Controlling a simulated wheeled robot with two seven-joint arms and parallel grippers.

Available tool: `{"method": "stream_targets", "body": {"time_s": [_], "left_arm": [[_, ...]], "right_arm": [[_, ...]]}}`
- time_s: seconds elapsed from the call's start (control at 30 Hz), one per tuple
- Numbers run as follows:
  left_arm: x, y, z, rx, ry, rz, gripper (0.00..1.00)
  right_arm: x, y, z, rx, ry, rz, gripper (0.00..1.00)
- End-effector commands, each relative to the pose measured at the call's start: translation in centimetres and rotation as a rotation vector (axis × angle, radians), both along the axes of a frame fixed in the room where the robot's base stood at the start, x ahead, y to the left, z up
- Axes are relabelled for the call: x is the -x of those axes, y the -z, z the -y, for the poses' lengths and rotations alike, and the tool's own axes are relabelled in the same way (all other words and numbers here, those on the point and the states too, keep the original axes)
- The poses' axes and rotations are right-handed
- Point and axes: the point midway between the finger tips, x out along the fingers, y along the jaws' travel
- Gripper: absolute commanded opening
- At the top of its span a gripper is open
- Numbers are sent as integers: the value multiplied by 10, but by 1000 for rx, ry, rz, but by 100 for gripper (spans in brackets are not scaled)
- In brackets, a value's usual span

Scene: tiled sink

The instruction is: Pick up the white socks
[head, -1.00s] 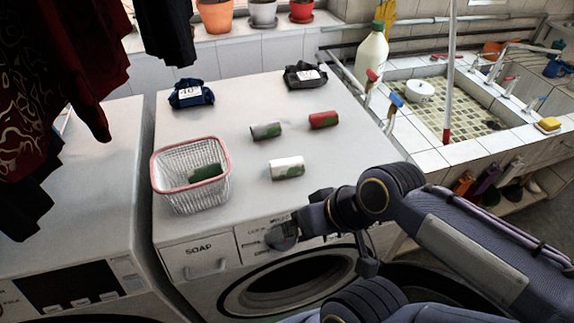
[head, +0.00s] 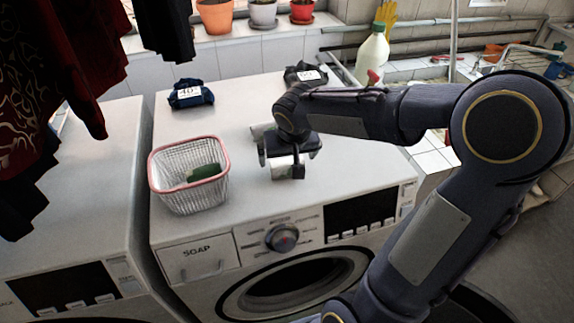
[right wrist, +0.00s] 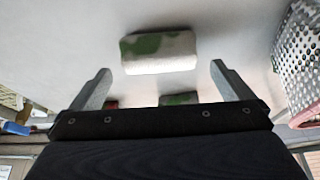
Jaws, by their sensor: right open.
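The white socks (head: 283,169), rolled up with a green patch, lie on top of the washing machine. In the head view my right gripper (head: 281,162) is over them and partly hides them. In the right wrist view the white socks (right wrist: 160,50) lie across the gap between the open fingers of my right gripper (right wrist: 160,70), with space to either side. The fingers do not visibly grip them. My left gripper is not in view.
A grey roll (head: 262,130) is partly hidden behind my gripper; a red roll (right wrist: 112,104) shows in the wrist view. A wire basket (head: 190,202) with a pink rim and a green item inside stands left. Dark folded clothes (head: 190,95) lie at the back.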

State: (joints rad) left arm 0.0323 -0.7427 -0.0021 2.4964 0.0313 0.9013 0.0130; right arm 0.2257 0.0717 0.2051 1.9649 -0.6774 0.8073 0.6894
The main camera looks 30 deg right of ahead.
Motion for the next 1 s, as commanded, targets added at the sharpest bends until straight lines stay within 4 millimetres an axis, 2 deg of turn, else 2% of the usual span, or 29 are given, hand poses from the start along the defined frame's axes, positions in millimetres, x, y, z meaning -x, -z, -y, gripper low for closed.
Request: {"method": "stream_targets", "body": {"time_s": [0.07,0.2,0.5,0.83,1.0], "left_arm": [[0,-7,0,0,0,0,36],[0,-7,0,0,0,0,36],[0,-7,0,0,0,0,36],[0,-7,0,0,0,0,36],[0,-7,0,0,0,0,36]], "right_arm": [[-4,12,2,-1,0,-8,100],[-10,29,5,0,-1,-3,100],[-13,33,6,0,0,0,100],[-12,33,6,0,0,-1,57],[-13,33,6,0,0,0,55]]}}
